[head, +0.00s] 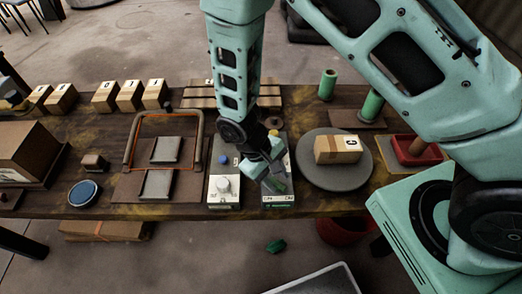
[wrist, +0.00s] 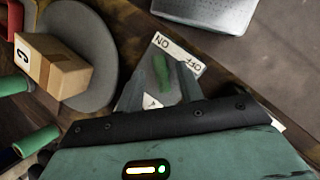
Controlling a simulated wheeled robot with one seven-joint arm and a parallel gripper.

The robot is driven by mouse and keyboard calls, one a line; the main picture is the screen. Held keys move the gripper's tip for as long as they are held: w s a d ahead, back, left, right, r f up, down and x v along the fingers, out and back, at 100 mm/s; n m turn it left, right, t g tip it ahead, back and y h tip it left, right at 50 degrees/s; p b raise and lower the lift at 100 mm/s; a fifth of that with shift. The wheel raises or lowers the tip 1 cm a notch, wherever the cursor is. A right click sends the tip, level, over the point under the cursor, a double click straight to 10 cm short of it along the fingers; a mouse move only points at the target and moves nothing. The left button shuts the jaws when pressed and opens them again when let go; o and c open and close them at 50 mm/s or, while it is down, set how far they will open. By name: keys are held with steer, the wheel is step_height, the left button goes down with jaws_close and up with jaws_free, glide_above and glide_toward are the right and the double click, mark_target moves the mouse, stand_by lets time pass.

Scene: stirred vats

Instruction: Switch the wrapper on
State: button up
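A wrapper turntable, a round grey disc (head: 315,179), carries a cardboard box (head: 338,150) marked C; both also show in the wrist view, the disc (wrist: 100,92) and the box (wrist: 52,66). Left of the disc is a narrow switch panel (head: 279,201) with ON and OFF labels; in the wrist view the panel (wrist: 181,57) bears a green switch (wrist: 163,73). My gripper (head: 274,175) is over this panel. In the wrist view its fingers (wrist: 170,64) are apart, with the green switch seen between them; contact cannot be told.
A panel with a white knob (head: 224,186) and blue button (head: 224,160) stands close on the left. Further left are a framed press (head: 128,150) and a blue dish (head: 84,193). Green rolls (head: 327,85) and a red tray (head: 417,157) lie to the right.

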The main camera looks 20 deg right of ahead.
steer(key=b+v, duration=0.1)
steer(key=v, duration=1.4)
steer(key=shift+b, duration=0.3)
steer(key=s+d+r+n+t+y, duration=0.2)
steer(key=s+r+t+y, duration=0.1)
steer(key=s+r, duration=0.8)
steer(key=s+y, duration=0.1)
steer(key=s, duration=0.3)
steer(key=shift+d+n+y, duration=0.3)
